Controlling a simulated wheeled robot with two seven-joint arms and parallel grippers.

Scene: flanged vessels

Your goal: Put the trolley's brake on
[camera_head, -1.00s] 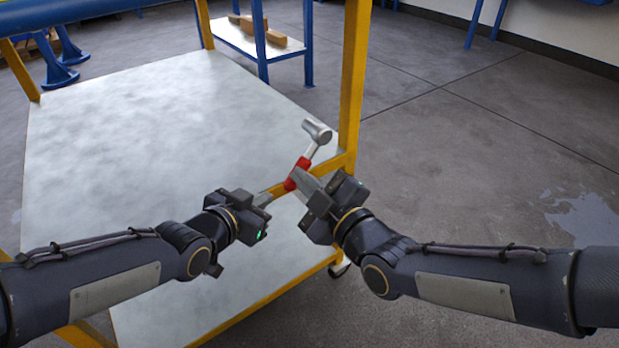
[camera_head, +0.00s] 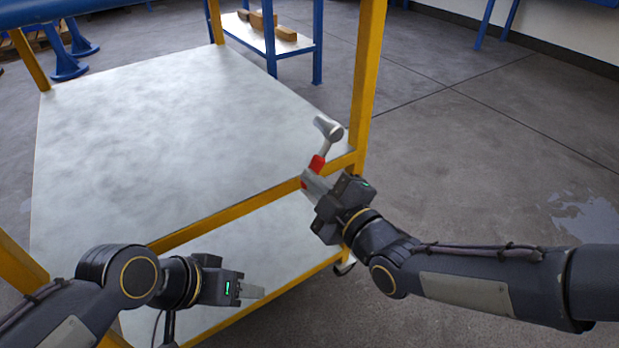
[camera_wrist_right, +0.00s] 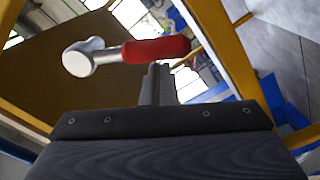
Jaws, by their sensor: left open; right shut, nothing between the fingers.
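The trolley (camera_head: 150,130) has a yellow frame and pale grey decks. At its near right corner post is a lever with a silver head (camera_head: 328,128) and a red grip (camera_head: 316,165); I take it for the brake lever. My right gripper (camera_head: 313,186) is shut and empty, its fingertips at the lower end of the red grip. In the right wrist view, the red grip (camera_wrist_right: 157,49) lies across just beyond the shut fingers (camera_wrist_right: 158,85); I cannot tell if they touch. My left gripper (camera_head: 251,292) is open and empty over the lower deck, away from the lever.
A yellow post (camera_head: 368,70) rises beside the lever. A dark caster (camera_head: 345,268) shows below that corner. A blue-legged bench (camera_head: 265,40) with brown blocks stands behind the trolley. The floor at right is clear, with a wet patch (camera_head: 588,218).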

